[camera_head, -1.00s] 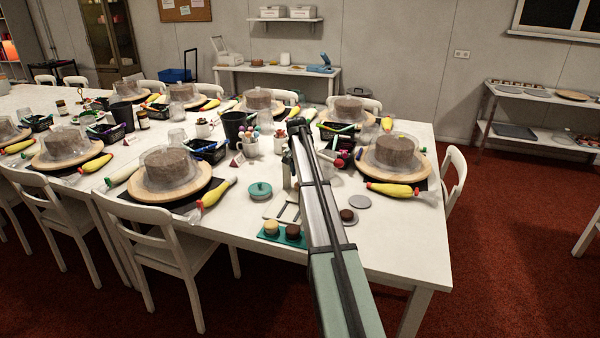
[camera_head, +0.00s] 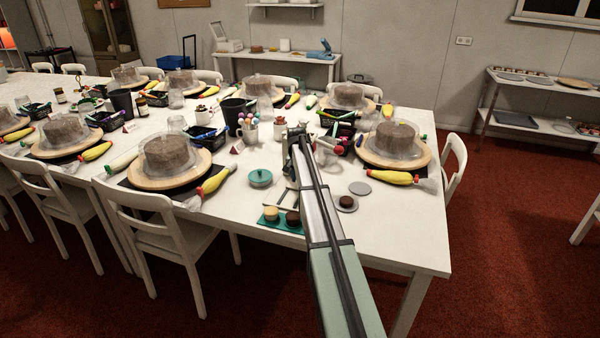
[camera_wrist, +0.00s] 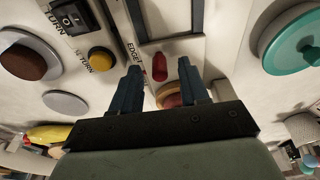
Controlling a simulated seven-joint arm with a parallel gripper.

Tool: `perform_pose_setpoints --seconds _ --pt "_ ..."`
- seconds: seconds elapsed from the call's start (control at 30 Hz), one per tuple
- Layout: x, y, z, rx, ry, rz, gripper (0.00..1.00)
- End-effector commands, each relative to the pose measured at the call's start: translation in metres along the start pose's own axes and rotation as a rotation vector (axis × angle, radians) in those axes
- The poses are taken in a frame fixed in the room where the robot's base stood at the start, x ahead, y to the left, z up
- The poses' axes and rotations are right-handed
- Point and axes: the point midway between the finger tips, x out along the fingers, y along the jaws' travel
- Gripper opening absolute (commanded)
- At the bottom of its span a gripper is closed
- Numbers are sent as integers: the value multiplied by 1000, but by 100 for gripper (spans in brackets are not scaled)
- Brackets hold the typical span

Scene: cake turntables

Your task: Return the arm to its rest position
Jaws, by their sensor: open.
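My arm (camera_head: 322,225) reaches over the near end of the white table (camera_head: 385,235) in the head view. Below and beyond the fingers is a pale panel with a black switch (camera_wrist: 70,16), a yellow button (camera_wrist: 101,60) and a small red part (camera_wrist: 160,67). A round reddish-brown thing (camera_wrist: 172,99) shows partly behind the right finger; I cannot tell if it touches.
A domed cake on a wooden turntable (camera_head: 366,157) stands right of my arm, another (camera_head: 141,180) to the left. Chairs (camera_head: 170,235) line the near side. Red floor (camera_head: 510,240) is open at right.

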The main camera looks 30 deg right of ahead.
Motion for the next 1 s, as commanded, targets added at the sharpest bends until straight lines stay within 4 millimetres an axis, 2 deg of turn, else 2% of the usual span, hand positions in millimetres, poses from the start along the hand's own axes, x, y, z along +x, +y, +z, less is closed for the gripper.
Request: perform_pose_setpoints --seconds 0.07,0.5,1.0 --pt "4 0 1 0 0 0 42" --pt "3 0 1 0 0 0 0" --pt "1 0 9 -1 -1 -1 0"
